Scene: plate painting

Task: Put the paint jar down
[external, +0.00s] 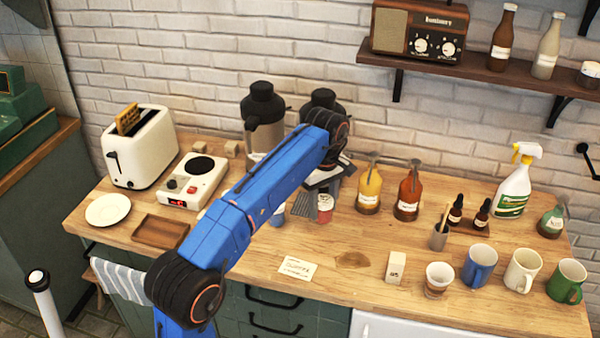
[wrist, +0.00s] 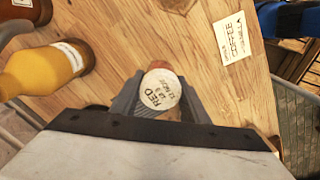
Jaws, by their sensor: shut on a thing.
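The paint jar (wrist: 160,92) has a pale round lid lettered "RED" and sits between the fingers of my gripper (wrist: 158,98) in the wrist view. In the external view the red jar (external: 325,208) shows at the grey fingertips of my gripper (external: 314,206), over the middle of the wooden counter (external: 235,262). My gripper is shut on the jar. I cannot tell whether the jar's base touches the counter, as the lid hides it from above.
Yellow (external: 369,190) and orange (external: 408,193) bottles stand right of the jar. A blue-and-white item (external: 277,214) is partly hidden behind my arm. A label card (external: 297,268) lies in front, with bare wood around it. Several cups, including a blue mug (external: 479,265), line the front right.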

